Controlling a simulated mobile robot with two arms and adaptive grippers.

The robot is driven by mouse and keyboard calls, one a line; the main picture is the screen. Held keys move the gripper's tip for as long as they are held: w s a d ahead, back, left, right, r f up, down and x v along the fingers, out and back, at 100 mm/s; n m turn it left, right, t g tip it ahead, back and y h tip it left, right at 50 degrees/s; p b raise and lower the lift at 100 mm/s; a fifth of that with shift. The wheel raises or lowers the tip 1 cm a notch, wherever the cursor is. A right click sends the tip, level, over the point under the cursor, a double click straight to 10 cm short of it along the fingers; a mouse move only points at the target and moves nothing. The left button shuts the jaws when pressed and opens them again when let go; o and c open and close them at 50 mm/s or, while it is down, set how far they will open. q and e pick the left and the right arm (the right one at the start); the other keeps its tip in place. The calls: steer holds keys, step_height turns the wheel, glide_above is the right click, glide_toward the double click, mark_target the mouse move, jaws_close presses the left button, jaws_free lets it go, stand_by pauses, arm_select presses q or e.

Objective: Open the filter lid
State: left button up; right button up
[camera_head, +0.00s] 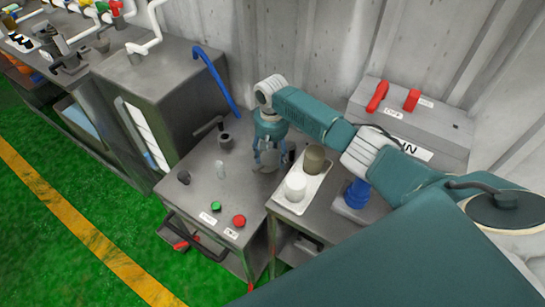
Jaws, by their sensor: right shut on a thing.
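My right gripper (267,160) reaches down over the back right part of a grey metal cabinet top (203,175). Its fingers are shut on a small part there, which I take to be the filter lid (264,168). The fingers hide much of that part, and I cannot tell whether it is raised or seated. My left gripper is not in view.
A white tray with a white cup (295,187) and a grey-brown cup (314,158) stands right of the gripper. Green (215,206) and red (239,221) buttons are at the cabinet's front. A blue bent pipe (218,80) rises behind.

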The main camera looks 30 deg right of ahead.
steer(key=shift+s+d+r+n+p, duration=0.15)
steer(key=shift+s+d+n+p, duration=0.15)
steer(key=shift+s+n+p, duration=0.3)
steer(key=shift+s+d+r+n+p, duration=0.1)
steer(key=shift+s+d+n+p, duration=0.15)
steer(key=shift+s+n+p, duration=0.35)
steer(key=shift+s+d+n+p, duration=0.1)
steer(key=shift+d+n+p, duration=0.05)
steer(key=shift+n+p, duration=0.25)
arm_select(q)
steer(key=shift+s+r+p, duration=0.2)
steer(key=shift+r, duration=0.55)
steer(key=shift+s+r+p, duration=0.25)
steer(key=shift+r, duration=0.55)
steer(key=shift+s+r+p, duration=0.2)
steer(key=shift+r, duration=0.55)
arm_select(e)
steer(key=shift+s+d+f+n, duration=0.2)
steer(key=shift+s+d+n, duration=0.35)
steer(key=shift+n, duration=0.45)
steer(key=o, duration=1.7)
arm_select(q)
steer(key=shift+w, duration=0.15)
arm_select(e)
steer(key=shift+a+f, duration=0.1)
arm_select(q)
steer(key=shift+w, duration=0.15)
